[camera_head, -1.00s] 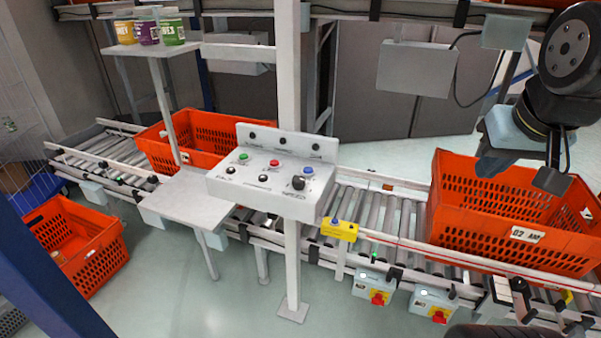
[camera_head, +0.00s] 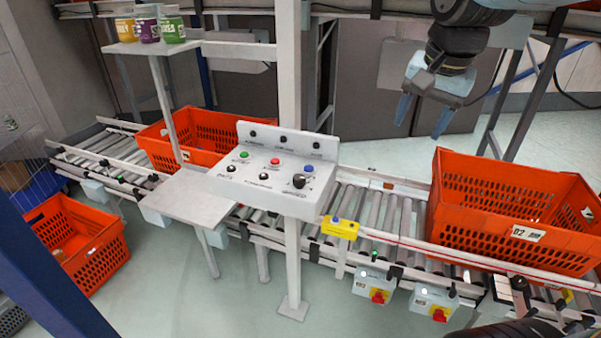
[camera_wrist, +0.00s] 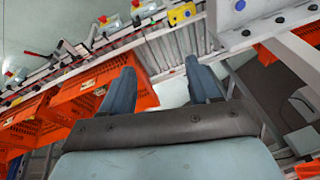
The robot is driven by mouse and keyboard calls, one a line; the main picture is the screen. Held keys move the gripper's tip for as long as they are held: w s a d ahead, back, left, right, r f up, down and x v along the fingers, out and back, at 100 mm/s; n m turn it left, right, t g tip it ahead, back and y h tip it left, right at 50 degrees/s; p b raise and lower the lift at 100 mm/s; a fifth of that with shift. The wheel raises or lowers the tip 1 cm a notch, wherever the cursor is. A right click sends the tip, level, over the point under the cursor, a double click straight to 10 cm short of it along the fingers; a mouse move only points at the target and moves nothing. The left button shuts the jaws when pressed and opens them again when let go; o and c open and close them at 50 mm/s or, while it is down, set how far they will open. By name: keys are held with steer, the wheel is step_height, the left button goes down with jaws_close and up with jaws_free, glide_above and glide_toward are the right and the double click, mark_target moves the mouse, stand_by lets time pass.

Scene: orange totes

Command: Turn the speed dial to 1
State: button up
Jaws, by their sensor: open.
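The control panel (camera_head: 268,178) is a light grey box on a post, with green, red and blue buttons on its sloped top. The speed dial (camera_head: 299,181) is a black knob at the panel's front right; its exact setting is too small to read. My gripper (camera_head: 422,118) is open and empty, up and to the right of the panel, clear of it. In the wrist view my two blue-grey fingers (camera_wrist: 162,88) are spread with nothing between them. A corner of the panel (camera_wrist: 262,18) shows at the top right there.
An orange tote (camera_head: 510,245) stands on the roller conveyor at right, below my gripper. Another tote (camera_head: 205,128) sits behind the panel at left. A white post (camera_head: 288,70) rises behind the panel. A small shelf (camera_head: 150,46) holds several jars. A yellow box (camera_head: 340,229) is on the conveyor's rail.

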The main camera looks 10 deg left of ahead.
steer(key=w+a+f+m+g, duration=0.25)
steer(key=w+a, duration=0.35)
steer(key=a, duration=0.4)
steer(key=m, duration=0.5)
glide_toward(300, 177)
steer(key=shift+n+g+h, duration=0.25)
steer(key=shift+g+h, duration=0.05)
steer(key=shift+g, duration=0.15)
steer(key=f, duration=0.6)
steer(key=w+f, duration=0.1)
steer(key=f, duration=0.2)
steer(key=shift+a, duration=0.25)
steer(key=shift+c, duration=0.4)
steer(key=c, duration=1)
steer(key=shift+o, duration=0.2)
